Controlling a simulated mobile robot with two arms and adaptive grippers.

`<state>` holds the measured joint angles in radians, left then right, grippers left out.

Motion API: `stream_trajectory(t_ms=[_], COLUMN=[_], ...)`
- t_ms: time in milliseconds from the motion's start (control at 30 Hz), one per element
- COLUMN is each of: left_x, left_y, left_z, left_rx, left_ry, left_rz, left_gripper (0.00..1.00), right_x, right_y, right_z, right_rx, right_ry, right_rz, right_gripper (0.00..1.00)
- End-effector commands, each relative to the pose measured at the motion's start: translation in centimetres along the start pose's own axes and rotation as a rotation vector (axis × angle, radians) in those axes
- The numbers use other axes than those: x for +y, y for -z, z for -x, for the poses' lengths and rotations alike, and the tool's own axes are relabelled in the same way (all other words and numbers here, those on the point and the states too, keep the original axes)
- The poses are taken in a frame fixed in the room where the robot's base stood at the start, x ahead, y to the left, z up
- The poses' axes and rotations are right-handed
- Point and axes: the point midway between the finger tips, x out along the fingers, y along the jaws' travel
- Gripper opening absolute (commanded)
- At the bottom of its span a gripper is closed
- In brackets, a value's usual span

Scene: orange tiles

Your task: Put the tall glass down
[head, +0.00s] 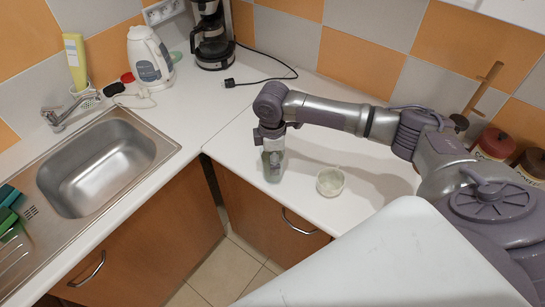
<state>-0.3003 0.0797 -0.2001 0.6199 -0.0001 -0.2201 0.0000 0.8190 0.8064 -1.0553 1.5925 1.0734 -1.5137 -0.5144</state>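The tall glass (273,174) is a greenish, see-through tumbler, upright at the front edge of the right-hand white counter in the head view. My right gripper (272,154) points down from above and is shut on its upper part. The fingers hide some of the glass. I cannot tell whether its base touches the counter or is slightly above it. My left gripper is not in view.
A short clear cup (330,181) stands on the counter to the right of the glass. A coffee maker (212,38), its cable (262,80) and a white kettle (149,58) stand at the back. A steel sink (100,165) is left. The counter behind the glass has free room.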

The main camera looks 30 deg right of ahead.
Motion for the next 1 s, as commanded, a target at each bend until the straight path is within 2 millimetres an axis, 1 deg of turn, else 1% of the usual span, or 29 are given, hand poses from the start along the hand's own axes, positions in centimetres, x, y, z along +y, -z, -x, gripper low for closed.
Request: stream_trajectory(t_ms=[67, 100, 233, 267, 533, 667, 767, 1000], left_x=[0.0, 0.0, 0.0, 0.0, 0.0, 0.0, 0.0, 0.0], left_y=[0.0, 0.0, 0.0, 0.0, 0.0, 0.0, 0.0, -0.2], left_z=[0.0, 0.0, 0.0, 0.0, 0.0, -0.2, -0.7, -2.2], left_rx=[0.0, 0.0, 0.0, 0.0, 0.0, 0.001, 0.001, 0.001], left_ry=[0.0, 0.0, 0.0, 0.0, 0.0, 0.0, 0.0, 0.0], left_rz=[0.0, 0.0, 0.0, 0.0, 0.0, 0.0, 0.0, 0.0], left_gripper=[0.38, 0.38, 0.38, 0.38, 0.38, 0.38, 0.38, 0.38], right_x=[0.0, 0.0, 0.0, 0.0, 0.0, 0.1, 0.1, 0.1], right_y=[0.0, 0.0, 0.0, 0.0, 0.0, 0.0, 0.0, 0.0], right_z=[-0.1, -0.2, -0.2, -0.2, -0.1, 0.4, 1.6, 6.7], right_rx=[0.001, 0.0, 0.0, 0.0, 0.0, 0.002, 0.003, 0.003], right_ry=[0.0, 0.0, 0.0, 0.0, 0.0, -0.002, -0.003, -0.005], right_rz=[-0.001, -0.001, -0.001, -0.001, -0.001, -0.001, -0.001, -0.001], right_gripper=[0.25, 0.72, 0.93, 0.95, 0.95, 0.95, 0.95, 0.95])
